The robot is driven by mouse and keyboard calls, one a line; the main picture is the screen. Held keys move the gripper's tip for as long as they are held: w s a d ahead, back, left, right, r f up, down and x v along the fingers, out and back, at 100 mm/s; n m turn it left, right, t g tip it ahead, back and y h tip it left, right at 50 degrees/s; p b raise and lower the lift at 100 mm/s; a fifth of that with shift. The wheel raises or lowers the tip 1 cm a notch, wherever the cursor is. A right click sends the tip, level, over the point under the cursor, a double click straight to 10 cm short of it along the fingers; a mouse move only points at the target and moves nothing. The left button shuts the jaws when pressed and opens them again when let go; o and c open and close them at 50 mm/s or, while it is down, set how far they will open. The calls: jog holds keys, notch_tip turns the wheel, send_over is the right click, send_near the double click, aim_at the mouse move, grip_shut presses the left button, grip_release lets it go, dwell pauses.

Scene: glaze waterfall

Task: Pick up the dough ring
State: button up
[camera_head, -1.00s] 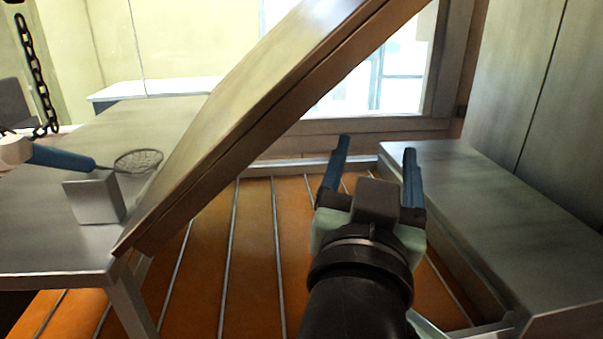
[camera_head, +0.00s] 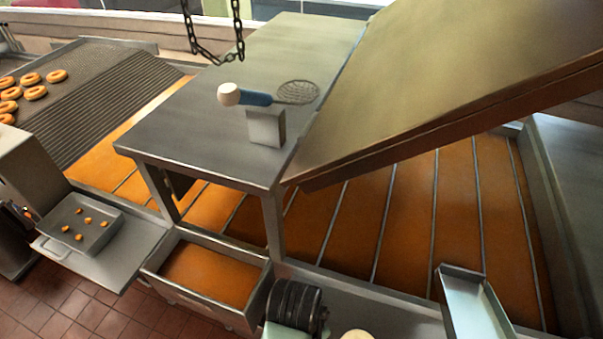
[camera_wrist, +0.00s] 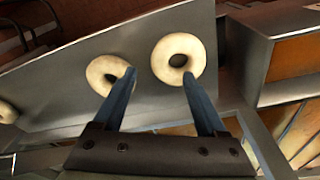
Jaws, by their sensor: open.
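In the wrist view, pale dough rings lie on a grey metal sheet. One dough ring (camera_wrist: 160,60) is right of the middle, close to the tip of the right finger. Another dough ring (camera_wrist: 95,72) is left of it, partly covered by the tip of the left finger. A third dough ring (camera_wrist: 6,113) is cut by the left edge. My gripper (camera_wrist: 158,76) is open, its blue fingers apart and nothing held between them. I cannot tell whether the fingers touch a ring. In the head view the fingers do not show.
The fryer's orange oil (camera_head: 400,215) is crossed by metal bars. A tilted lid (camera_head: 450,75) rises at the right. A grey table (camera_head: 200,130) carries a strainer (camera_head: 297,92) and a metal block (camera_head: 265,126). Browned rings (camera_head: 35,92) lie on a rack (camera_head: 110,95). A chain (camera_head: 240,45) hangs above.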

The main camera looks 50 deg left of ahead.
jog(key=shift+w+f+p, duration=0.2)
jog(key=shift+f+p, duration=0.25)
jog(key=shift+f, duration=1.1)
jog(key=shift+w+f+p, duration=0.2)
jog(key=shift+f+p, duration=0.2)
jog(key=shift+f, duration=1.15)
jog(key=shift+c, duration=0.2)
grip_shut()
